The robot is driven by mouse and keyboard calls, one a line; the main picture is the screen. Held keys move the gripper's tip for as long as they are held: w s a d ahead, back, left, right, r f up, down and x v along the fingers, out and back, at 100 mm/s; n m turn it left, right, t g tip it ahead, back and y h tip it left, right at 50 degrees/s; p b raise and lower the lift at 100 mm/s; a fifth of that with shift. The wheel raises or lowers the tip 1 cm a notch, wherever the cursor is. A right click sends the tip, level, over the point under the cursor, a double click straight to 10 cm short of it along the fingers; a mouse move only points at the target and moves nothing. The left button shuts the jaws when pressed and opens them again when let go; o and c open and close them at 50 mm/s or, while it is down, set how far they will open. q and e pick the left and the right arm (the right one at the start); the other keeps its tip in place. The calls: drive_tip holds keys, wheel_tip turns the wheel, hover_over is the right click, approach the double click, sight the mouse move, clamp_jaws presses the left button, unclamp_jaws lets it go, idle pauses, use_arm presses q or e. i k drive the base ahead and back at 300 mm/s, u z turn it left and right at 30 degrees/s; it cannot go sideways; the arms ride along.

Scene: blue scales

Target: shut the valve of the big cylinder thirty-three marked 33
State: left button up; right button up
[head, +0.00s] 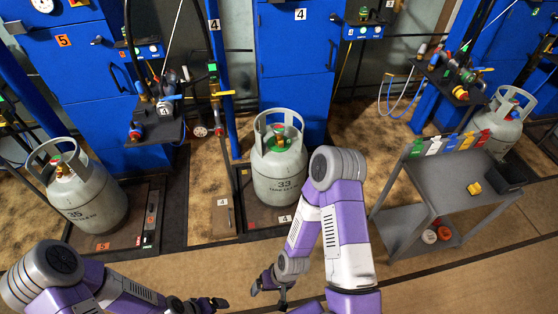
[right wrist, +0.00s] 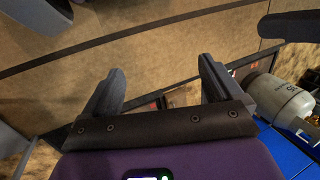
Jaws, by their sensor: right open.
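The big grey cylinder marked 33 (head: 278,180) stands upright on the scale platform at station 4. Its valve (head: 280,139), with green and red parts, sits inside the collar handle at the top. My right gripper (head: 268,291) is open and empty, low in front of the cylinder and apart from it. In the right wrist view its two fingers (right wrist: 160,75) are spread with nothing between them. My left gripper (head: 212,303) is at the bottom edge of the head view, away from the cylinder; its jaw opening is unclear.
Cylinder 35 (head: 85,197) stands at the left; a grey cylinder (right wrist: 282,98) shows in the right wrist view. A grey cart (head: 440,190) with coloured tags stands right. A shelf with hoses (head: 155,130) is left of cylinder 33. Floor in front is clear.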

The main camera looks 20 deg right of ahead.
sight(278, 129)
drive_tip(key=z, duration=0.85)
drive_tip(key=i, duration=1.6)
drive_tip(key=u, duration=0.4)
